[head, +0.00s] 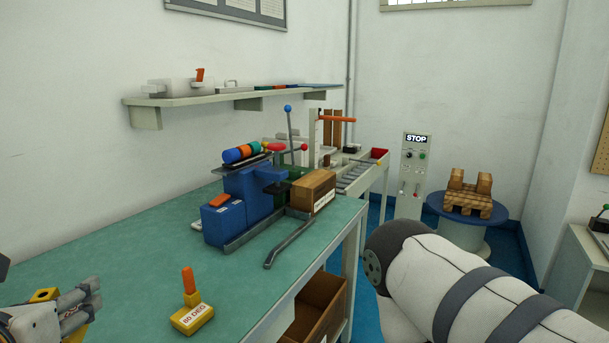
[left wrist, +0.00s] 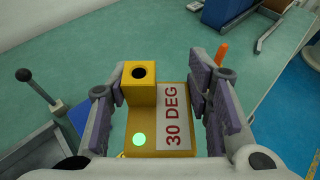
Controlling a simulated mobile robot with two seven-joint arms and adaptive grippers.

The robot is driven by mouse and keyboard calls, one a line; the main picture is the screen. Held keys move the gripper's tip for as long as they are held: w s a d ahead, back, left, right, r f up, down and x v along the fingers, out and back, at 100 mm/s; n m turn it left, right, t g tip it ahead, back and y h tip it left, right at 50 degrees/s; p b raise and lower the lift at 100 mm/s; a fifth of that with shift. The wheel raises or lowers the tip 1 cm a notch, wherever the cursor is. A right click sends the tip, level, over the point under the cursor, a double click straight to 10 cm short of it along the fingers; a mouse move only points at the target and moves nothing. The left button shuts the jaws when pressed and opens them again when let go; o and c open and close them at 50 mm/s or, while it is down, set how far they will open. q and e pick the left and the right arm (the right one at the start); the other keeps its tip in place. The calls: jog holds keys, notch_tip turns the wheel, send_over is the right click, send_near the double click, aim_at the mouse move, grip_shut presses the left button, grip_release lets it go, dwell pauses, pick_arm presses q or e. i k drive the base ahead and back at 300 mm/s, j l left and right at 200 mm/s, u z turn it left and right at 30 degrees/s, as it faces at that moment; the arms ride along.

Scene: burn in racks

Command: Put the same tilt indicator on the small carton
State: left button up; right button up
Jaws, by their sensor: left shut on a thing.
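My left gripper (head: 80,306) is at the lower left of the head view, over the green bench. In the left wrist view it (left wrist: 161,92) is shut on a yellow tilt indicator (left wrist: 141,96) marked "30 DEG". The indicator has a raised block with a dark round hole and a lit green spot. Part of it also shows in the head view (head: 43,296). A second yellow indicator (head: 193,319) with an orange peg stands on the bench, its label partly readable as degrees. A small brown carton (head: 313,191) with a white label sits beside the blue machine. My right gripper is not in view.
The blue machine (head: 238,205) with coloured rollers and a lever stands at the back of the bench (head: 130,243). A brown open box (head: 322,303) is below the bench's right edge. A STOP panel (head: 416,165) stands beyond. The bench's near left is clear.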

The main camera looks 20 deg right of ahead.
aim_at(314, 178)
jog(key=i+l+z, duration=0.1)
jog(key=i+l, duration=0.2)
jog(key=l, duration=0.25)
jog(key=i+l+z, duration=0.1)
jog(key=i+l, duration=0.2)
jog(key=l, duration=0.25)
jog(key=i+l+z, duration=0.15)
jog(key=i+l, duration=0.2)
jog(key=l, duration=0.15)
jog(key=i+l+z, duration=0.1)
jog(key=i+l, duration=0.25)
jog(key=l, duration=0.15)
